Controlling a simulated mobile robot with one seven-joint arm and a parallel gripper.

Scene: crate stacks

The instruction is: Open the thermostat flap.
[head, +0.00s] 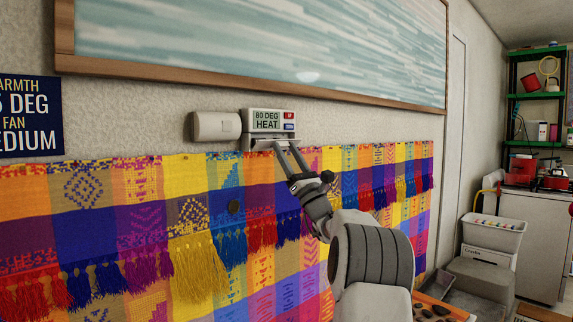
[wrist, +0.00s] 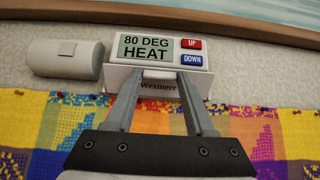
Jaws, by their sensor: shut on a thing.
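The thermostat (head: 268,122) is a white wall box whose display reads "80 DEG HEAT", with a red UP and a blue DOWN button. It also shows in the wrist view (wrist: 160,48). Its flap (wrist: 160,86), lettered "Wexmerr", is the white lower part below the display. My gripper (head: 284,146) reaches it from below right. In the wrist view the two grey fingers (wrist: 157,76) stand apart at the flap, one each side of the lettering, and are shut on it. The fingers cover parts of the flap; I cannot tell how far it is tilted.
A light grey cylinder (head: 216,126) sits on the wall just left of the thermostat. A framed picture (head: 270,50) hangs above. A colourful fringed textile (head: 120,210) hangs just below. A dark blue sign (head: 28,115) is at left. Shelves (head: 530,100) and bins (head: 492,233) stand at right.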

